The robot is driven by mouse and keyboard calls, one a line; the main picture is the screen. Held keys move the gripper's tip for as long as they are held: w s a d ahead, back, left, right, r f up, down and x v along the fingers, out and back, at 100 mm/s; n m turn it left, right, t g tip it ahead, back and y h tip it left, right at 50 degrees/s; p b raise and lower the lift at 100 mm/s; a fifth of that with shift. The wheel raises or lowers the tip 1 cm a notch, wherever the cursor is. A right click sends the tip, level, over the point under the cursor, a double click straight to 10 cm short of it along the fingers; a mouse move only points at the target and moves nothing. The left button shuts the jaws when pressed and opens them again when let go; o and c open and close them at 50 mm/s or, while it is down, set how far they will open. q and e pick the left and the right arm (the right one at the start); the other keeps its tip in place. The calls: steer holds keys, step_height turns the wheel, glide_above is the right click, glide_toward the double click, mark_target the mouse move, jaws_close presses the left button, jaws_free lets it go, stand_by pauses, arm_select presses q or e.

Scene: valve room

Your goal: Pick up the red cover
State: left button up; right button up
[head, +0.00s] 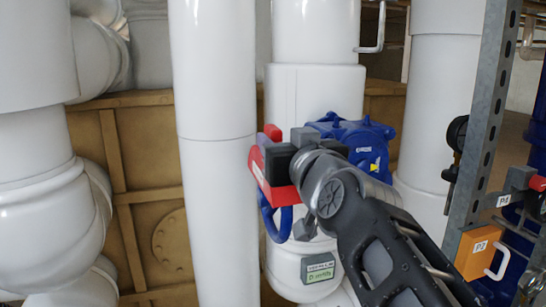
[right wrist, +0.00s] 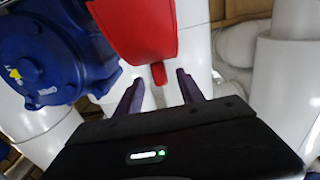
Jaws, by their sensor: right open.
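The red cover (head: 259,176) is on the blue valve assembly in front of a thick white pipe. In the right wrist view the red cover (right wrist: 140,28) is a broad red piece with a small narrow red tab below it. My right gripper (head: 278,162) is right at the cover and hides part of it in the head view. In the right wrist view my right gripper (right wrist: 159,76) is open, with its two dark fingers either side of the tab. I cannot tell whether they touch it. My left gripper is not in view.
A blue valve body (head: 362,140) stands just right of the cover, and a blue handwheel (head: 279,222) hangs below it. A white pipe (head: 211,150) stands close on the left. A grey metal post (head: 485,130) with an orange box (head: 478,250) is at the right.

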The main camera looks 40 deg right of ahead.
mark_target(277, 137)
steer(key=shift+w+d+r+p, duration=0.15)
steer(key=shift+w+d+p, duration=0.05)
steer(key=shift+w+p, duration=0.3)
steer(key=p+x, duration=0.1)
steer(key=x, duration=0.2)
steer(key=shift+w+p, duration=0.3)
steer(key=shift+p, duration=0.05)
steer(key=shift+w+d, duration=0.2)
steer(key=shift+w, duration=0.1)
steer(key=shift+c, duration=0.5)
jaws_close()
